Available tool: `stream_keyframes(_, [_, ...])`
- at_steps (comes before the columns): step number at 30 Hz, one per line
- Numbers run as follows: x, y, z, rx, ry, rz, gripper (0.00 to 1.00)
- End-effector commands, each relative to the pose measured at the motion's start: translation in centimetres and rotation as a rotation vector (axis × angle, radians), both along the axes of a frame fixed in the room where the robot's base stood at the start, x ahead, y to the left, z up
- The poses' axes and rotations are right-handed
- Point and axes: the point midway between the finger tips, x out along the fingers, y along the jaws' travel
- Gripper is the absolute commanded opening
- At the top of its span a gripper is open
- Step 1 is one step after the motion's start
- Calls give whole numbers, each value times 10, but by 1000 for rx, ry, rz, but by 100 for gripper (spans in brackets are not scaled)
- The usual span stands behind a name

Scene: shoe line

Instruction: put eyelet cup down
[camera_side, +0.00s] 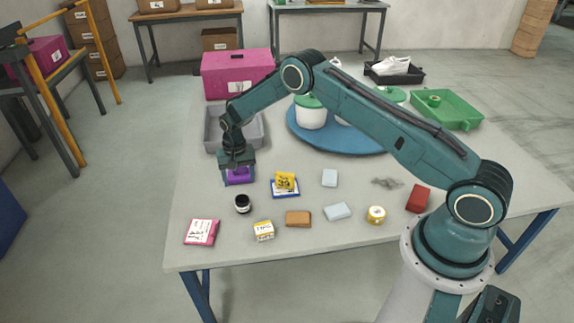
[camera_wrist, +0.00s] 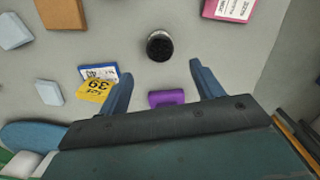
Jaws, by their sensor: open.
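My gripper (camera_side: 238,181) is open, low over the left part of the table, just in front of a grey bin. A small purple piece (camera_wrist: 166,98) shows between my two spread fingers (camera_wrist: 162,78) in the wrist view, with a gap on each side. In the side view the purple piece (camera_side: 238,175) is partly hidden by the fingers. It may be the eyelet cup; its shape is not clear enough to tell. I cannot tell whether it rests on the table.
A black jar (camera_side: 243,203) stands just in front of my gripper. Blue and yellow cards (camera_side: 285,184) lie to its right. The grey bin (camera_side: 211,138) is behind. A blue round board (camera_side: 340,143) holds a white pot (camera_side: 311,118). Several small items lie along the table front.

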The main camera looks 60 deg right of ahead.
Motion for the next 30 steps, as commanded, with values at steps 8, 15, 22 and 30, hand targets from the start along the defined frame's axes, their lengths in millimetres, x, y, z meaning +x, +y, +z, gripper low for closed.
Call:
stream_keyframes(8, [0, 0, 1, 0, 0, 0, 66])
stream_keyframes(15, [0, 0, 1, 0, 0, 0, 66])
stream_keyframes(22, [1, 1, 14, -1, -9, 10, 66])
stream_keyframes(30, [-3, 4, 81, -4, -50, 63, 66])
